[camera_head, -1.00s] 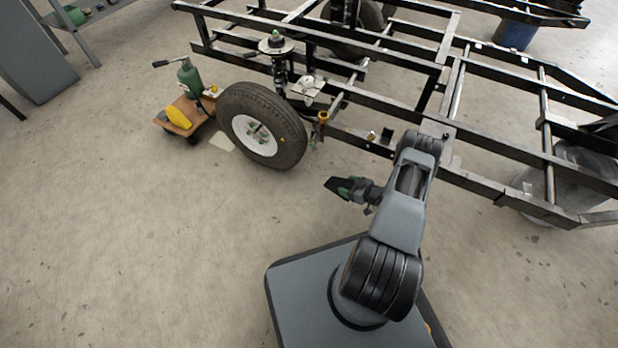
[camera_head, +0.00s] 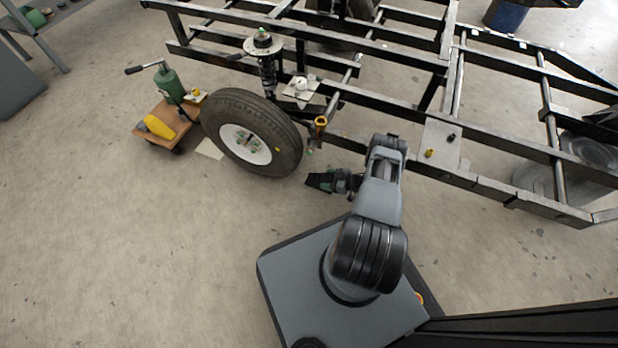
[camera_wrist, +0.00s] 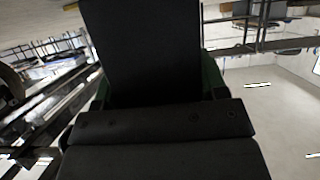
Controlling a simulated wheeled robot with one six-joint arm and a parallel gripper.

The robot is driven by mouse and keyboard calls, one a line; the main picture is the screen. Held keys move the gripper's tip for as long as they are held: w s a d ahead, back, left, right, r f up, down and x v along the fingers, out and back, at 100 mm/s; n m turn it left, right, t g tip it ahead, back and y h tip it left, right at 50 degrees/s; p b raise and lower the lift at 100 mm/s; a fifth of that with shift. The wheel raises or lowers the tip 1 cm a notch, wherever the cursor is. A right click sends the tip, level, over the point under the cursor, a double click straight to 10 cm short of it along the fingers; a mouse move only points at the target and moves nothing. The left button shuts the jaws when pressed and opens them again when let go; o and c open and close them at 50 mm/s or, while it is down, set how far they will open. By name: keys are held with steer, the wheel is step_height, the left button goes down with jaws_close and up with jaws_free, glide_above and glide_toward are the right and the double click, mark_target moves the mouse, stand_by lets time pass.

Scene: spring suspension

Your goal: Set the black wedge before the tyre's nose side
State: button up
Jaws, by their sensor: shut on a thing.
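The tyre (camera_head: 252,132) with a white hub stands upright at the near left corner of the black frame. My gripper (camera_head: 343,182) is shut on the black wedge (camera_head: 321,181) and holds it just right of the tyre's lower right side, with a gap between them. In the wrist view the black wedge (camera_wrist: 140,45) fills the upper middle, and green shows at its sides. Most of the wedge's far side is hidden there.
A wooden dolly (camera_head: 152,134) with a yellow wedge (camera_head: 159,127) and a green bottle jack (camera_head: 169,84) stands left of the tyre. A pale sheet (camera_head: 209,149) lies on the floor beside the tyre. The black frame (camera_head: 487,189) stretches right. Floor at front left is clear.

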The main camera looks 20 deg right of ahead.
mark_target(309, 178)
steer(key=w+a, duration=0.2)
steer(key=w, duration=0.1)
steer(key=w+a+b, duration=0.1)
steer(key=w+a, duration=0.2)
steer(key=shift+a, duration=0.25)
step_height(309, 178, down, 4)
steer(key=b, duration=0.2)
steer(key=shift+w+a+r+b, duration=0.1)
steer(key=shift+w+r+b, duration=0.05)
steer(key=shift+b, duration=0.2)
steer(key=shift+r, duration=0.15)
steer(key=shift+f, duration=0.45)
steer(key=shift+f, duration=0.15)
steer(key=o, duration=1.2)
steer(key=shift+f, duration=0.15)
